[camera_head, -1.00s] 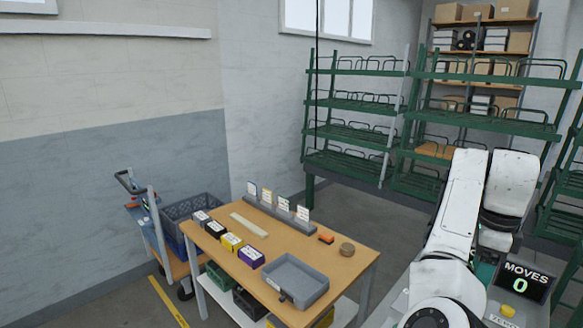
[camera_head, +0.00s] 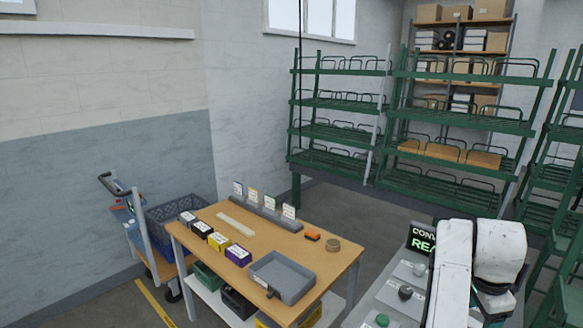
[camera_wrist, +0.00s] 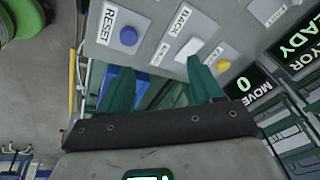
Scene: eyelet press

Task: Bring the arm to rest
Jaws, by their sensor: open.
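My white arm (camera_head: 455,270) stands at the lower right of the head view, folded over the edge of a control console (camera_head: 385,295). My gripper's jaws are hidden there. In the wrist view my gripper (camera_wrist: 159,66) shows two teal fingers spread apart, with nothing between them. Beyond the fingertips is the console panel (camera_wrist: 215,20), with a blue button marked RESET (camera_wrist: 129,36), a white button marked BACK (camera_wrist: 190,48) and a yellow button (camera_wrist: 223,65). I cannot tell how near the fingertips are to the panel.
A wooden table (camera_head: 235,245) holds small boxes, cards and a grey tray (camera_head: 285,276). A cart with a dark crate (camera_head: 180,214) stands left of it. Green racks (camera_head: 340,100) line the back. Displays (camera_wrist: 300,38) at the console read READY and MOVES 0. Floor shows between table and racks.

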